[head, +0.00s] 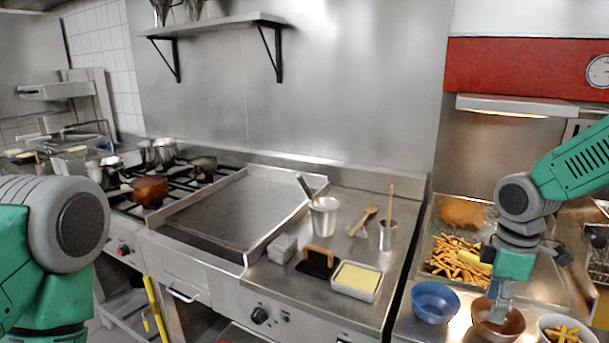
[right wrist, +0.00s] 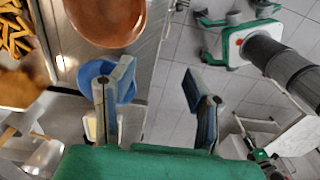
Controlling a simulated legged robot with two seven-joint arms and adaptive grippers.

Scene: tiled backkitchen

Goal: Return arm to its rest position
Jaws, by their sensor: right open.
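My right arm comes in from the right in the head view, bent downward. Its gripper (head: 499,312) points down in front of the brown bowl (head: 484,325) and hides part of it. In the right wrist view the right gripper (right wrist: 158,70) has its two fingers wide apart, with nothing between them but tiled floor behind. The brown bowl (right wrist: 105,18) is near the top of that view, and the blue bowl (right wrist: 128,80) is partly behind one finger. My left arm shows at the left edge of the head view; its gripper is outside the picture.
The blue bowl (head: 435,302) and a bowl of fries (head: 566,330) flank the brown bowl on the counter. Fries (head: 457,262) lie in the metal tray behind. A butter dish (head: 357,280) and a metal cup (head: 323,216) stand beside the griddle (head: 235,207).

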